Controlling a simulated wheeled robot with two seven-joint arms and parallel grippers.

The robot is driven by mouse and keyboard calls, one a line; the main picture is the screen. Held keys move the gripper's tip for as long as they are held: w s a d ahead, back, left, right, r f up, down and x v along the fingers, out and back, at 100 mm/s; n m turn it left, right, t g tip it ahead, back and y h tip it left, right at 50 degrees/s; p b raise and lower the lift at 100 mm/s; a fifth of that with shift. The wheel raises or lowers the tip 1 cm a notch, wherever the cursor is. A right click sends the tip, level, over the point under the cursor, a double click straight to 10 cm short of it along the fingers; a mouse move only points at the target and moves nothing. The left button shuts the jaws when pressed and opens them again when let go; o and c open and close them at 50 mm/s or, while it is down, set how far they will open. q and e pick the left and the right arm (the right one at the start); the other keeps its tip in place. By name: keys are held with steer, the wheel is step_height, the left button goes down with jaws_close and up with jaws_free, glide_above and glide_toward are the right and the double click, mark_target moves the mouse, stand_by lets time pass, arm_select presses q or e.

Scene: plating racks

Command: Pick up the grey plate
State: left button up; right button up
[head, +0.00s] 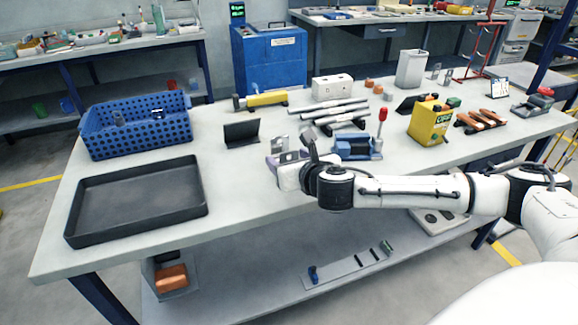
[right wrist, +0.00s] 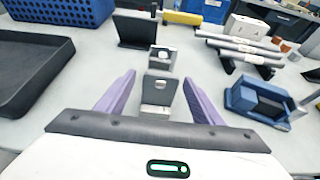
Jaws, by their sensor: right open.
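A small grey metal plate with a hole (right wrist: 159,90) stands upright in the right wrist view, between the two purple fingers of my right gripper (right wrist: 159,80). The fingers are spread, with a gap visible on each side of the plate. A second similar grey piece (right wrist: 161,57) stands just beyond it. In the head view a grey plate (head: 279,143) shows just behind my right gripper (head: 283,159), which is over the table's front part and hides some of that spot. I cannot tell which piece the task names. My left gripper is not in view.
A dark angled stand (head: 241,133) is left of the grey pieces, and a blue fixture (head: 355,148) is to the right. Metal bars (head: 335,108) lie behind. A black tray (head: 137,198) and blue crate (head: 137,125) occupy the left side.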

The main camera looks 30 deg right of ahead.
steer(key=c, duration=1.2)
